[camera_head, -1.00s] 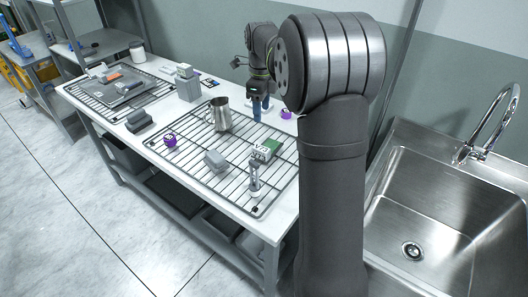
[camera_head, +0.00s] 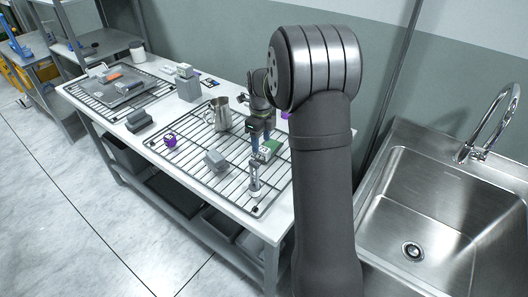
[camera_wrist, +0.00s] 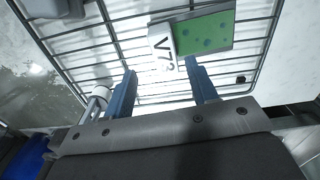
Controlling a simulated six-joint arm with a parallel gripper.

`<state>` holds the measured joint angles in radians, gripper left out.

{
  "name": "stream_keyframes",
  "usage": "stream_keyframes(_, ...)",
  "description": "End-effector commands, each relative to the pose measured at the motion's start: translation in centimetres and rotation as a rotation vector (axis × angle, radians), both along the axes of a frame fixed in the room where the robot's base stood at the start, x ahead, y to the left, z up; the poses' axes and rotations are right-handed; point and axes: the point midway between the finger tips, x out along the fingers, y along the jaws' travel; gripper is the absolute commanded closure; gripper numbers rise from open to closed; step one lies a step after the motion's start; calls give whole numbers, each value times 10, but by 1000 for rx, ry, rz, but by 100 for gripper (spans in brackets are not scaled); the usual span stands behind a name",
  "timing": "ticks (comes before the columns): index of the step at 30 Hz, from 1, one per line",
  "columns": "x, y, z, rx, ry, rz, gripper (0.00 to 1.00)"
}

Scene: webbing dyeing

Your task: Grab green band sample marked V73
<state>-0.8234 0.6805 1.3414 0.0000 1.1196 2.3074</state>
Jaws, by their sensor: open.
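The green band sample (camera_head: 268,151) lies on the front wire rack, near its right side. In the wrist view its green top (camera_wrist: 207,33) shows darker spots, and its white label (camera_wrist: 162,45) reads V73. My gripper (camera_head: 261,138) is open, with its blue fingers pointing down right by the sample. In the wrist view the fingertips (camera_wrist: 160,69) are apart, just short of the label end, with nothing between them. In the head view the fingers partly cover the sample; whether they touch it I cannot tell.
A small upright cylinder (camera_head: 254,180) stands close to the sample, near the left finger in the wrist view (camera_wrist: 98,98). A grey block (camera_head: 215,160), a metal pitcher (camera_head: 220,114) and a purple item (camera_head: 170,140) are on the rack. The sink (camera_head: 430,215) is at right.

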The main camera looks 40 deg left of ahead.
Motion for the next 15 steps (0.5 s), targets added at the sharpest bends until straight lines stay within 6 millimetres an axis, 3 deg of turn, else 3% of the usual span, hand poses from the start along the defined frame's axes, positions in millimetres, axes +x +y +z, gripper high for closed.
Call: stream_keyframes(15,7,5,-53,0,0,0,47)
